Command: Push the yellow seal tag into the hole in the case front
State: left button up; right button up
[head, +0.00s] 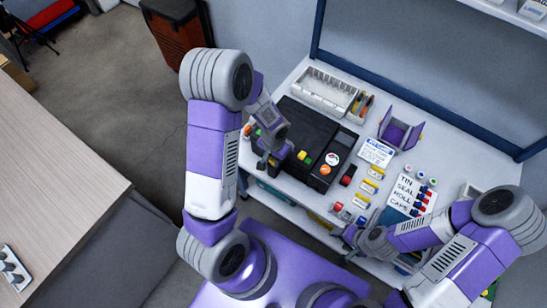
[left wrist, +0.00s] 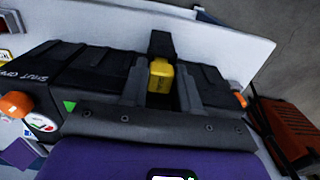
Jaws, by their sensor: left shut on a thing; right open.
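The black case (head: 318,128) lies on the white bench; its lid and front also fill the left wrist view (left wrist: 85,75). My left gripper (head: 268,160) is at the case's near left side. In the left wrist view its two fingers (left wrist: 160,88) are shut on the yellow seal tag (left wrist: 160,75), which points away from me toward a dark upright part of the case. I cannot tell whether the tag touches the case. The hole is hidden. My right gripper (head: 345,238) is open near the bench's front edge at the right.
A grey parts tray (head: 325,88) stands behind the case. A purple holder (head: 398,133), a white card (head: 376,152) and several yellow-marked pieces (head: 368,187) lie to the right. A lettered card (head: 405,195) is beside red and blue pieces. Orange knobs (left wrist: 15,105) stick out near my left gripper.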

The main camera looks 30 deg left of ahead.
pick_arm(q)
jog(key=shift+f+b, duration=0.35)
jog(key=shift+b, duration=0.05)
dwell(1.1)
jog(key=o, duration=1.3)
jog(key=shift+r, duration=0.1)
jog(key=shift+r+p, duration=2.7)
jog(key=shift+r, duration=0.8)
jog(key=shift+f, duration=0.1)
